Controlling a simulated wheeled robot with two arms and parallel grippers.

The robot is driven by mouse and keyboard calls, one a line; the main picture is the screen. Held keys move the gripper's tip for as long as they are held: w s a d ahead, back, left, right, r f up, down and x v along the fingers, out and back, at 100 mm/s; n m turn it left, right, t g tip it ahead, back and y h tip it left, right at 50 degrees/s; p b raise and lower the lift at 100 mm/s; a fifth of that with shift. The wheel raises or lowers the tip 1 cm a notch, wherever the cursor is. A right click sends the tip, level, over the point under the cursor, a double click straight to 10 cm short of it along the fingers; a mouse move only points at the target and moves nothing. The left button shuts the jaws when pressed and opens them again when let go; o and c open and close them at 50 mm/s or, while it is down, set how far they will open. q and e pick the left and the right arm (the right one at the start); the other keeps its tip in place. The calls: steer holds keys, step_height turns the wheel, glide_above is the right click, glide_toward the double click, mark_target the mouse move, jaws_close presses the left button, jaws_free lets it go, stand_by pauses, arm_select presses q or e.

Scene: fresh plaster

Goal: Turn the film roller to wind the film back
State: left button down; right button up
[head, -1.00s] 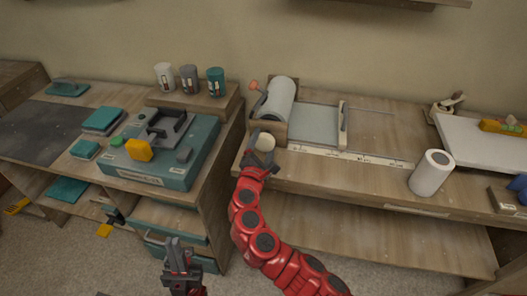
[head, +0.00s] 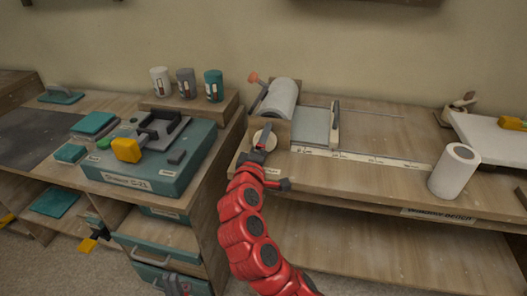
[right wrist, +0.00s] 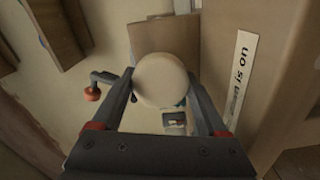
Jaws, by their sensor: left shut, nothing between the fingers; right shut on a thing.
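The film roller (head: 281,98) is a pale roll in a wooden holder at the back left of the right bench. A grey-green film (head: 311,125) runs from it to an upright bar (head: 334,128). My right gripper (head: 264,149) is shut on the round cream knob (head: 268,137) at the roller's near end. In the right wrist view the knob (right wrist: 161,80) sits between both fingers. A crank with an orange-red grip (head: 254,78) is at the far end.
A ruler strip (head: 365,158) runs along the bench front. A white roll (head: 455,171) stands upright to the right. The left bench holds a teal device (head: 150,170) with a yellow block. Three canisters (head: 186,84) stand on a wooden riser.

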steer(key=shift+m+b, duration=1.5)
steer(key=shift+m, duration=0.2)
steer(key=o, duration=1.3)
steer(key=shift+c, duration=0.2)
steer(key=v, duration=1.7)
steer(key=shift+s+p, duration=0.25)
steer(key=shift+p, duration=0.2)
steer(key=shift+a, duration=0.1)
